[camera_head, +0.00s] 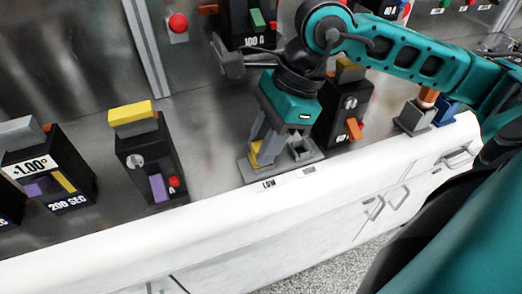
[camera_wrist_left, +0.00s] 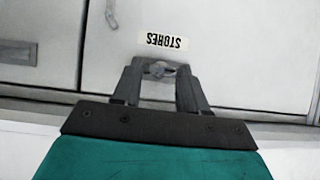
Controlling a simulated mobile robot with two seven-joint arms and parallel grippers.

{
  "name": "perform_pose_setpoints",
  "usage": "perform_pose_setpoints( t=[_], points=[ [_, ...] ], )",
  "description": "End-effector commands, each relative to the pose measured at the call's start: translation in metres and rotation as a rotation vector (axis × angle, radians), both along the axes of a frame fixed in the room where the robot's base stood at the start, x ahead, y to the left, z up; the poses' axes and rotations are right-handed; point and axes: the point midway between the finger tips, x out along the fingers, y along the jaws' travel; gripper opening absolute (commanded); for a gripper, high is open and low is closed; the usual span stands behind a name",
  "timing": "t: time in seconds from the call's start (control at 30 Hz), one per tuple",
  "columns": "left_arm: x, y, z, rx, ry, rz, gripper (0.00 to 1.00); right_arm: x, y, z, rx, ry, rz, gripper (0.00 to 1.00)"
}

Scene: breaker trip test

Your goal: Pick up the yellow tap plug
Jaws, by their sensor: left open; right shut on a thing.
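The yellow tap plug (camera_head: 264,153) is at a grey holder (camera_head: 247,174) on the bench, beside the label "LOW". My right gripper (camera_head: 261,156) comes down over it and is shut on it; the fingers hide much of the plug. I cannot tell whether it still sits in its slot. The holder's other slot, to the right, shows a grey socket (camera_head: 301,149). My left gripper (camera_wrist_left: 158,72) is open and empty in the left wrist view, in front of a white cabinet door (camera_wrist_left: 240,50) with an upside-down "STORES" label.
A black breaker with a yellow top (camera_head: 131,113) stands left of the holder, and a "200 SEC" unit (camera_head: 67,199) further left. Bare bench (camera_head: 208,140) lies left of the holder.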

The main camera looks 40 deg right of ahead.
Motion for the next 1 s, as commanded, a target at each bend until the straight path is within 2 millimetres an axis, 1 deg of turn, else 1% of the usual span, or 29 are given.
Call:
perform_pose_setpoints(
  t=[0.03, 0.07, 0.37, 0.47, 0.57, 0.67, 0.9, 1.0],
  points=[
    [0.0, 0.0, 0.0, 0.0, 0.0, 0.0, 0.43, -0.001, 0.0, -0.001, -0.001, 0.004, 0.002, 0.03],
    [0.0, 0.0, 0.0, 0.0, 0.0, 0.0, 0.43, -0.001, 0.0, -0.001, -0.001, 0.004, 0.002, 0.0],
    [-0.003, 0.0, -0.001, 0.0, 0.006, 0.001, 0.43, -0.001, 0.0, 0.0, -0.002, 0.005, 0.002, 0.0],
    [-0.003, 0.0, -0.001, 0.0, 0.007, 0.0, 0.43, -0.001, 0.0, 0.005, -0.002, 0.004, 0.002, 0.0],
    [-0.004, 0.0, 0.001, 0.0, 0.008, 0.0, 0.43, 0.0, 0.0, 0.017, 0.0, 0.001, 0.0, 0.0],
    [-0.004, 0.0, 0.004, 0.0, 0.008, 0.0, 0.43, 0.0, 0.0, 0.036, 0.0, -0.004, 0.002, 0.0],
    [-0.004, 0.0, 0.016, 0.0, 0.008, 0.0, 0.43, 0.001, 0.001, 0.108, 0.003, -0.006, 0.002, 0.0],
    [-0.004, 0.0, 0.021, 0.0, 0.008, 0.0, 0.43, 0.001, 0.001, 0.135, 0.003, -0.005, 0.003, 0.0]
  ],
)
